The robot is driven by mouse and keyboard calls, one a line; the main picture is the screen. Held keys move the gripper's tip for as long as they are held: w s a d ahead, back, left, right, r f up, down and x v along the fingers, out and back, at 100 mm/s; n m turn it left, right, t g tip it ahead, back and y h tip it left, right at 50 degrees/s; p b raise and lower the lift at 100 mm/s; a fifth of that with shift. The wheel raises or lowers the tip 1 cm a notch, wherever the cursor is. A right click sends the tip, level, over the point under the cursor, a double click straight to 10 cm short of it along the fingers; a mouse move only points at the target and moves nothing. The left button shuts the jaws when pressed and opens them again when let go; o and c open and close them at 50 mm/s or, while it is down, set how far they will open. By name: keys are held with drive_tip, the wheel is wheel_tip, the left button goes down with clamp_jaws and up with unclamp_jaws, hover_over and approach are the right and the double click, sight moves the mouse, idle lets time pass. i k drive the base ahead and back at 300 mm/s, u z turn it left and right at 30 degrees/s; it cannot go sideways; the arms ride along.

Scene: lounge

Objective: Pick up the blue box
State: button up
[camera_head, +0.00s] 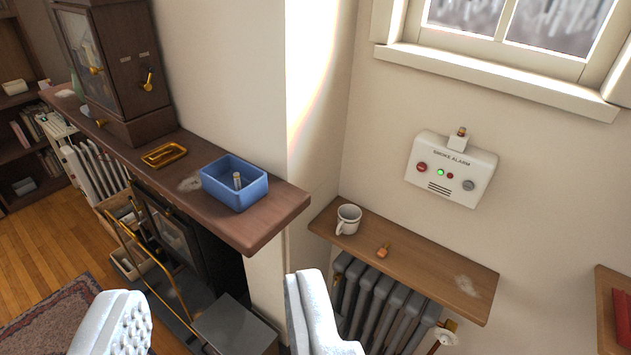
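The blue box (234,191) is an open-topped rectangular tray on the dark wooden mantel shelf (262,222), near the shelf's right end. A small cylindrical item (238,180) stands inside it. My gripper (215,318) shows as two white fingers at the bottom of the picture, spread wide apart with nothing between them. It is lower in the picture than the box and apart from it.
A brass tray (164,155) and a dark cabinet clock (115,60) stand left of the box. A lower shelf (405,250) holds a white mug (348,219) and a small orange item (383,250). A smoke alarm (451,170) is on the wall.

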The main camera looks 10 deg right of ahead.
sight(216, 177)
drive_tip(key=z, duration=0.35)
drive_tip(key=i, duration=1)
drive_tip(key=u, duration=0.05)
